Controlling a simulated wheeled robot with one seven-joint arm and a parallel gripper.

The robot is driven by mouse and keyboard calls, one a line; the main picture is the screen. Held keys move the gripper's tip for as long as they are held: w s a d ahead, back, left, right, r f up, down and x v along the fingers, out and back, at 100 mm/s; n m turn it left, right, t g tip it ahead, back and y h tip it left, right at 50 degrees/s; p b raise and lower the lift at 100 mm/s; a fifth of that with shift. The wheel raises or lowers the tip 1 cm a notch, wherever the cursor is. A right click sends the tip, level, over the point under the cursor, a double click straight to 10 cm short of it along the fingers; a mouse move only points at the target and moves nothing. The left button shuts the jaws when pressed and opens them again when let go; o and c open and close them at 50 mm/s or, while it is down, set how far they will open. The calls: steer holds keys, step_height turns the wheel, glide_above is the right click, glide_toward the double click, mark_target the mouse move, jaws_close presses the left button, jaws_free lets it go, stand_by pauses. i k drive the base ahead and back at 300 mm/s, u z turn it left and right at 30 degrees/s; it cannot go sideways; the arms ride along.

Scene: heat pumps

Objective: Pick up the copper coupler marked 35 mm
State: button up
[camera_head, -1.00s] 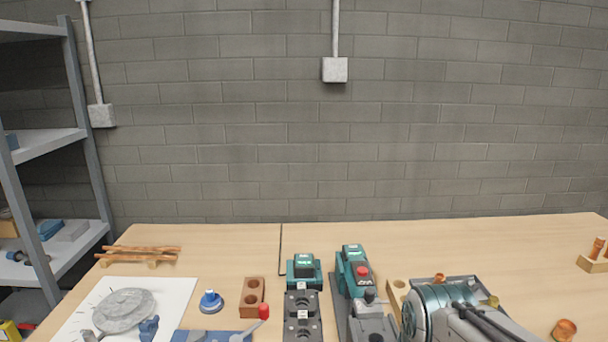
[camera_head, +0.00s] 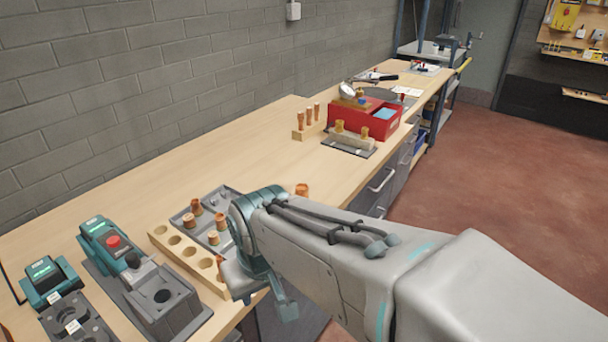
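Several copper fittings show, but no 35 mm marking can be read on any of them. A few small ones (camera_head: 196,207) stand in a grey tray (camera_head: 172,217) left of my arm. A wider copper piece (camera_head: 302,190) stands alone on the bench just beyond my arm. Several slim copper pieces (camera_head: 309,116) stand in a wooden rack (camera_head: 307,133) farther back. My gripper (camera_head: 284,308) seems to hang at the near bench edge, below the teal joint of my arm. Its fingers are not clear, and no copper piece shows in it. My arm hides part of the tray and bench.
A wooden block with holes (camera_head: 174,241) lies along the tray. Teal-and-grey machines (camera_head: 110,240) stand at left. A red toolbox (camera_head: 372,125) and a dark mat with a roller (camera_head: 349,143) are farther back. Bare bench lies between the tray and rack. Open floor is at right.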

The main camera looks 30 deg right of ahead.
mark_target(301, 189)
steer(key=z, duration=2.15)
steer(key=i, duration=1.65)
steer(key=u, duration=2.9)
